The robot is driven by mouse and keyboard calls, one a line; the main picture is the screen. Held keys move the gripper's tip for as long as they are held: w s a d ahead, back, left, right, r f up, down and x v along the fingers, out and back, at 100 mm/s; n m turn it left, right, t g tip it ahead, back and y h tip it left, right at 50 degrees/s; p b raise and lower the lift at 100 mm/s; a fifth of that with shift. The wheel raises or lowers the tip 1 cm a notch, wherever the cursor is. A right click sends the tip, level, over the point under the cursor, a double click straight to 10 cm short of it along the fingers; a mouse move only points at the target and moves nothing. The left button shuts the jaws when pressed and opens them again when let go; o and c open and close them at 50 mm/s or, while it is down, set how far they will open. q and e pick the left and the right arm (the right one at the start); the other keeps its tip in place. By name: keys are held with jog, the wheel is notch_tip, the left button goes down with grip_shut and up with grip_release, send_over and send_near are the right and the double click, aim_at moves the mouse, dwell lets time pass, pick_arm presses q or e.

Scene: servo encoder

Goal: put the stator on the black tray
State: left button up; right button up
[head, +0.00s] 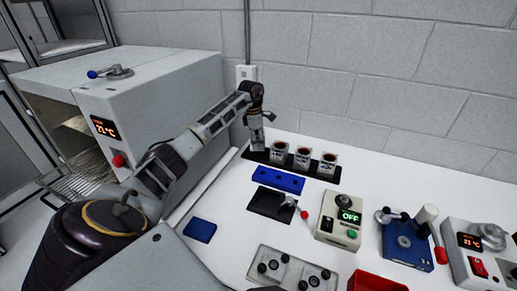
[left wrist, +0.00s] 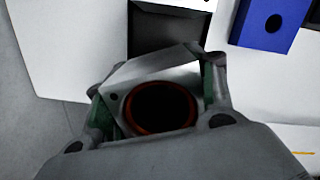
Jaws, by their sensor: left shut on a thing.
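My left gripper (head: 257,133) is at the left end of the long black tray (head: 322,177). In the left wrist view its fingers (left wrist: 160,105) are shut on a stator (left wrist: 123,75), a silver body with a reddish ring around a dark bore. The black tray (left wrist: 165,35) runs away beyond the held stator there. I cannot tell whether the stator touches the tray. Three more stators, a left one (head: 279,153), a middle one (head: 302,158) and a right one (head: 327,165), stand upright in a row on the tray. My right gripper is not in view.
A blue block with holes (head: 278,181) lies just in front of the tray, and a dark square plate (head: 268,203) in front of that. A control box (head: 340,220) reading OFF, a blue fixture (head: 407,247) and a red bin (head: 375,282) stand to the right.

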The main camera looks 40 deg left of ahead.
pick_arm(q)
jog(key=shift+f, duration=1.8)
jog(key=o, duration=1.5)
jog(key=shift+f, duration=0.1)
notch_tip(320, 180, up, 12)
jog(key=s+a, duration=0.1)
